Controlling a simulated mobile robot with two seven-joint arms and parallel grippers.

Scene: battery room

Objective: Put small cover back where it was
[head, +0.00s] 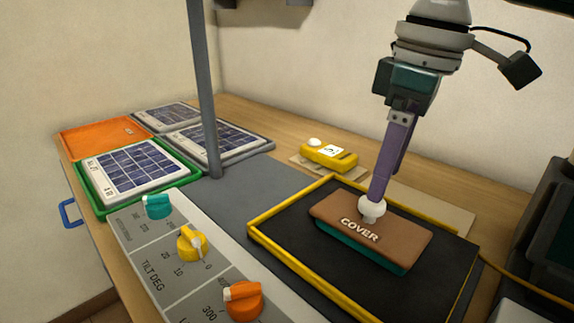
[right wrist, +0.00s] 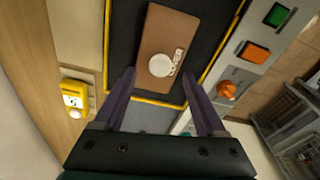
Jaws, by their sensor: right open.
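The cover (head: 385,238) is a brown slab with a white round knob (head: 372,206) and the word COVER. It lies on the black, yellow-rimmed tray (head: 290,236), with a teal layer showing under its edge. The cover also shows in the right wrist view (right wrist: 165,32), with its knob (right wrist: 161,65). My right gripper (head: 377,190) points down over the knob. In the right wrist view it is open (right wrist: 160,78), its purple fingers on either side of the knob with gaps; it holds nothing. My left gripper is not in view.
A yellow meter (head: 329,153) lies behind the tray. Solar panels in trays (head: 140,172) and an orange tray (head: 100,138) stand at the left. A grey post (head: 205,100) rises near them. A panel with knobs (head: 172,262) runs along the front.

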